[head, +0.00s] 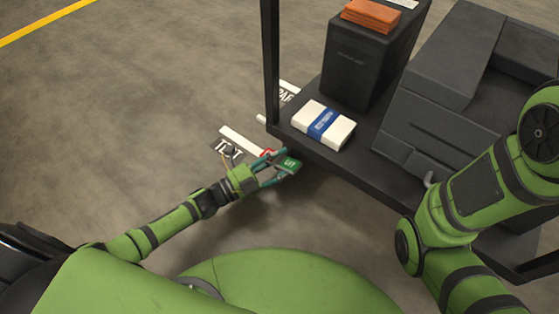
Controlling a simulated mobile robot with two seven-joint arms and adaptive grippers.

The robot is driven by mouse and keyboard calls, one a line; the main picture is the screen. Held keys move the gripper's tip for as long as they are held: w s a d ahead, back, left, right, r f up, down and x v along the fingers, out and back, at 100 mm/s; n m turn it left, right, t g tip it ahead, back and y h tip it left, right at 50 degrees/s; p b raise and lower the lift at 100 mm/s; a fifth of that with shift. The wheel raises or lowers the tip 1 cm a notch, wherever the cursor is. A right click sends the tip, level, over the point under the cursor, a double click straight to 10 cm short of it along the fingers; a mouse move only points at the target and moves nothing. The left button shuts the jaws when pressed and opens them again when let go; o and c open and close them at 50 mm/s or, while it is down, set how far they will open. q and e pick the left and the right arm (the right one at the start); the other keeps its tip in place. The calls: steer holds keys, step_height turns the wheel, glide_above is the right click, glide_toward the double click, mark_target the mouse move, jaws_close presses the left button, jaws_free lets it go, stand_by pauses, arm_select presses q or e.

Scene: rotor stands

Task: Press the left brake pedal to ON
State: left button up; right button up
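A small green pedal-like plate (289,164) with white lettering too small to read surely sits low at the near left corner of the dark cart. A red piece (267,153) shows just left of it, partly hidden by my gripper. I cannot tell from this view whether the brake is on or off. My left gripper (282,167) reaches in from the left, its two teal fingers spread apart beside the green plate. I cannot tell whether they touch it. My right arm comes in at the right edge; its gripper does not show.
The cart deck (362,175) carries a white pack with a blue band (325,124), a dark box (357,63) with orange-brown items on top, and a big dark grey object (450,85). A black post (270,60) rises at its left. Floor at left is clear.

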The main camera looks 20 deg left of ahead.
arm_select(q)
steer(key=v, duration=1.2)
stand_by(0.4)
